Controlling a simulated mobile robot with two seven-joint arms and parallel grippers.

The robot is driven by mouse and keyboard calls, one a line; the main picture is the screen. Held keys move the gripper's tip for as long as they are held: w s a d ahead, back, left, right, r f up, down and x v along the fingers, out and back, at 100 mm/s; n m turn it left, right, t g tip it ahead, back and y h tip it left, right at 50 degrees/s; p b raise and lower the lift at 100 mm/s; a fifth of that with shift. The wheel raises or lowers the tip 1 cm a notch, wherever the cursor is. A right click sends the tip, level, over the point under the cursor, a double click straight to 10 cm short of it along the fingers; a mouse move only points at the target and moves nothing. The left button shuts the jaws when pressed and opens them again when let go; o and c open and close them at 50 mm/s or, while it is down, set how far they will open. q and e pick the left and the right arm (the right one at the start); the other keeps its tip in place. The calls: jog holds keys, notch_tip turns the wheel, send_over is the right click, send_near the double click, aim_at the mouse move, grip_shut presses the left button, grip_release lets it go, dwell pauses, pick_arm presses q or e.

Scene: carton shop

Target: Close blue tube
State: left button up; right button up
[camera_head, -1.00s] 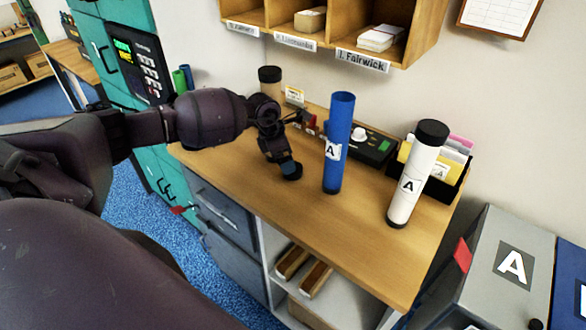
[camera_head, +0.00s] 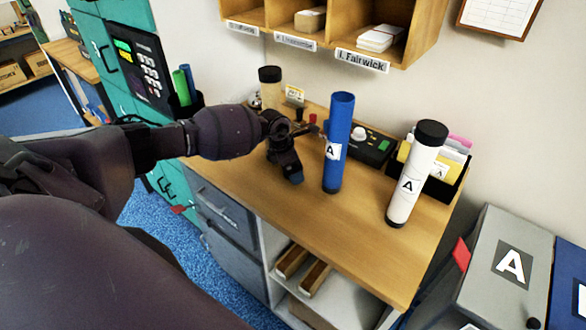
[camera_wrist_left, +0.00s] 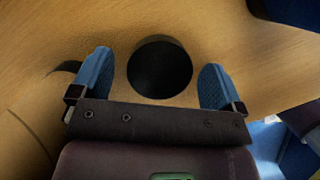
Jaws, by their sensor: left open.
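The blue tube (camera_head: 338,120) stands upright on the wooden desk, its top open and uncapped, with a white "A" label and a dark base. My left gripper (camera_head: 292,172) is low over the desk, just left of the blue tube and apart from it. In the left wrist view my left gripper (camera_wrist_left: 158,82) is open, with a round black disc, seemingly a cap (camera_wrist_left: 160,66), between its blue fingers. I cannot tell whether the fingers touch the disc; a clear gap shows on each side. My right gripper is not in view.
A white tube (camera_head: 410,178) with a black cap stands to the right. A tan tube (camera_head: 270,92) with a dark cap stands behind my arm. A black console (camera_head: 366,146) and a card holder (camera_head: 448,178) line the back. The desk's front part (camera_head: 300,215) is clear.

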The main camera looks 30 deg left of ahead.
pick_arm(q)
jog(key=c, duration=1)
jog(key=shift+c, duration=0.2)
jog(key=shift+r, duration=0.1)
jog(key=shift+r, duration=0.55)
notch_tip(320, 180, up, 2)
jog(key=shift+r+b, duration=0.25)
jog(key=shift+b, duration=0.25)
jog(key=s+a+b, duration=0.1)
jog(key=s, duration=1.7)
jog(key=shift+a, duration=0.2)
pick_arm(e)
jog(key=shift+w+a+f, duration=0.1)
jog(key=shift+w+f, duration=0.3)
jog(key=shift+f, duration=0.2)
pick_arm(q)
jog(key=shift+f, duration=0.1)
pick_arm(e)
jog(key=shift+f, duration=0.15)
